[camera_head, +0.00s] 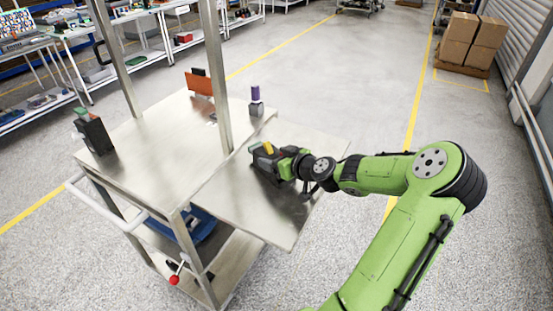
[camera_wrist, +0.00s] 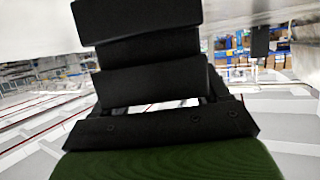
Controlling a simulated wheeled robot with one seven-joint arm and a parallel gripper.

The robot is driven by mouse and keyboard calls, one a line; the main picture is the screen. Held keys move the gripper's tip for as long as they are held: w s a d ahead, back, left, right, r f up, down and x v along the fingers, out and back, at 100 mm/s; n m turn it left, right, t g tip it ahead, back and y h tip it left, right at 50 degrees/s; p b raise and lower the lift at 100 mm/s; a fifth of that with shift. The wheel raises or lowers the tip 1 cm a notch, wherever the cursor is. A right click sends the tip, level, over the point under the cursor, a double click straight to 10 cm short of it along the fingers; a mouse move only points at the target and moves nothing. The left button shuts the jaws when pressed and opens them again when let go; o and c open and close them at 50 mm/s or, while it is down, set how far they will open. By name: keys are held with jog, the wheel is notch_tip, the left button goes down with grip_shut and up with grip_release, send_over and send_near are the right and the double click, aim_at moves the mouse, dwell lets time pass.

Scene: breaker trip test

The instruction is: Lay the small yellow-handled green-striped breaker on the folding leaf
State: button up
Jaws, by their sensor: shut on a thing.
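The small dark breaker with a yellow handle (camera_head: 267,148) is in my gripper (camera_head: 274,165), over the inner part of the folding leaf. A green patch shows beside the handle. The folding leaf (camera_head: 238,205) is a flat, bare metal plate out level from the trolley's right side. My gripper is shut on the breaker and reaches in from the right. I cannot tell whether the breaker touches the leaf. In the wrist view, black blocky parts fill the middle, and the breaker cannot be clearly told from the gripper there.
The trolley top (camera_head: 150,150) carries a dark breaker with a green handle (camera_head: 93,132), an orange block (camera_head: 199,82) and a small grey piece with a purple handle (camera_head: 256,100). A metal post (camera_head: 215,75) rises close to the leaf. A push handle (camera_head: 105,205) sticks out at the left.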

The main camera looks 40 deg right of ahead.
jog(key=shift+r, duration=0.1)
jog(key=o, duration=1.5)
jog(key=v, duration=1.2)
jog(key=shift+p, duration=0.4)
